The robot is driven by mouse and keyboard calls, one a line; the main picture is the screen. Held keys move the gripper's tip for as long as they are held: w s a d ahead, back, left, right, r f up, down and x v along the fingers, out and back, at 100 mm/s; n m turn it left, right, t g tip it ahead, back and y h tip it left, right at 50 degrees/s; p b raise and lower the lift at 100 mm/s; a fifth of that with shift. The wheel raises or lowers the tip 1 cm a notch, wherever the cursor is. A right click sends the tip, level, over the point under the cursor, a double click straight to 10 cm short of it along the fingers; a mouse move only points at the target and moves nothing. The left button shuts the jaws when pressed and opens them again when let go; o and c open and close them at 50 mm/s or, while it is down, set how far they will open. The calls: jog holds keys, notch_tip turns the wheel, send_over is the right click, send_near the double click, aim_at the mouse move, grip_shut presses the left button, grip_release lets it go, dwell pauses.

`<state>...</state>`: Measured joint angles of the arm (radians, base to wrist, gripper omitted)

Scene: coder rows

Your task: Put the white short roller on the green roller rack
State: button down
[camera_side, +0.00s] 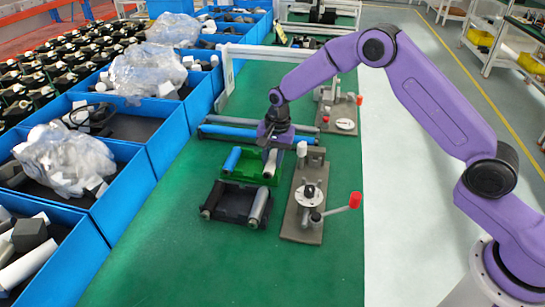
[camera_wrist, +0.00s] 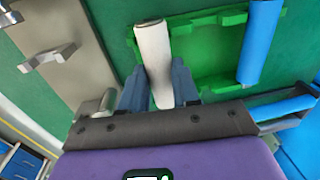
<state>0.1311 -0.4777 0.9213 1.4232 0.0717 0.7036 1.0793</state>
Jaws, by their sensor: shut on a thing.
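My gripper (camera_side: 271,146) is shut on a white short roller (camera_side: 270,164). In the wrist view the white roller (camera_wrist: 153,50) stands out between the two blue-grey fingers (camera_wrist: 160,90). It is at the right end of the green roller rack (camera_side: 264,178) in the side view, and over the left end of the green rack (camera_wrist: 203,60) in the wrist view. I cannot tell whether it touches the rack. A blue roller (camera_side: 232,160) lies at the opposite end of the rack and also shows in the wrist view (camera_wrist: 260,40).
A black rack (camera_side: 233,209) with a dark and a pale roller sits in front. A grey fixture (camera_side: 303,217) with a red-handled lever stands close on the right. Long rollers (camera_side: 230,131) lie behind. Blue bins (camera_side: 128,165) line the left. The green table's front is clear.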

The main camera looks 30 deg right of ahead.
jog(key=shift+f, duration=0.35)
jog(key=shift+f, duration=0.15)
dwell(0.4)
jog(key=c, duration=0.8)
grip_release()
jog(key=shift+o, duration=0.2)
notch_tip(320, 180, up, 17)
jog(key=s+d, duration=0.1)
jog(key=shift+s, duration=0.15)
jog(key=shift+s+d+r, duration=0.1)
jog(key=shift+r, duration=0.1)
